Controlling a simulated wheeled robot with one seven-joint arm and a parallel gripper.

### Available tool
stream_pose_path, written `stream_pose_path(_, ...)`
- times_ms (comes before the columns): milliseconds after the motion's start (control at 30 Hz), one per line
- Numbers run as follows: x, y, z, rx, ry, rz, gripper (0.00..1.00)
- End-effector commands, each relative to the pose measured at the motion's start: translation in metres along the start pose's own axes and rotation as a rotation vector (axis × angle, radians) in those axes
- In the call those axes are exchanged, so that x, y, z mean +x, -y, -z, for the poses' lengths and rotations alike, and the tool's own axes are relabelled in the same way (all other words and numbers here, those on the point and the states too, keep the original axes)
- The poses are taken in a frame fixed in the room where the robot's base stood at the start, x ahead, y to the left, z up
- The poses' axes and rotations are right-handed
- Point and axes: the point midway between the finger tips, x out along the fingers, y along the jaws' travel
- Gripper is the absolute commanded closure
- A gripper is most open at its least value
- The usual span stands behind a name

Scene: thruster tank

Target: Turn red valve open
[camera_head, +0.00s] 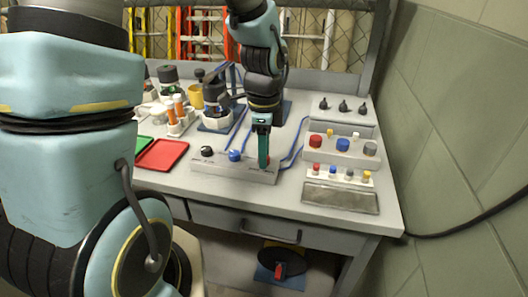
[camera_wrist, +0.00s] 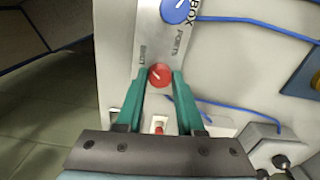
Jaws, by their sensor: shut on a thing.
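The red valve (camera_wrist: 160,76) is a round red knob with a pale pointer mark, on a grey panel (camera_head: 205,168) at the front of the workbench. My gripper (camera_wrist: 162,82) reaches down over it with teal fingers, one on each side of the knob, and is shut on it. In the head view my gripper (camera_head: 264,150) stands upright at the panel's right end and hides most of the red knob. A blue knob (camera_head: 235,155) and a black knob (camera_head: 207,151) sit to its left on the same panel.
Right of the panel stand a block with red, blue and grey knobs (camera_head: 343,148), a small button strip (camera_head: 338,175) and a grey tray (camera_head: 341,207). Blue hoses (camera_head: 291,157) run behind the panel. A red tray (camera_head: 162,154) lies to the left. A wall bounds the right side.

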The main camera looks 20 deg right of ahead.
Motion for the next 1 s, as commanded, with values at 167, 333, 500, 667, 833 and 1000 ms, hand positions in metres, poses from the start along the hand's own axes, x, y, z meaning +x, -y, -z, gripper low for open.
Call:
stream_pose_path(167, -0.0004, -0.0004, -0.0004, -0.127, 0.002, -0.001, 1.0)
stream_pose_path(333, -0.0004, -0.0004, -0.0003, -0.286, 0.002, -0.001, 1.0)
stream_pose_path(500, -0.0002, -0.0004, -0.0004, -0.448, 0.002, -0.001, 1.0)
stream_pose_path(667, -0.0002, -0.0004, -0.0007, -0.601, 0.002, -0.001, 1.0)
stream_pose_path(833, -0.0001, -0.0004, -0.0006, -0.762, 0.002, -0.001, 1.0)
stream_pose_path(1000, -0.0002, -0.0005, -0.0004, -0.924, 0.002, -0.001, 1.0)
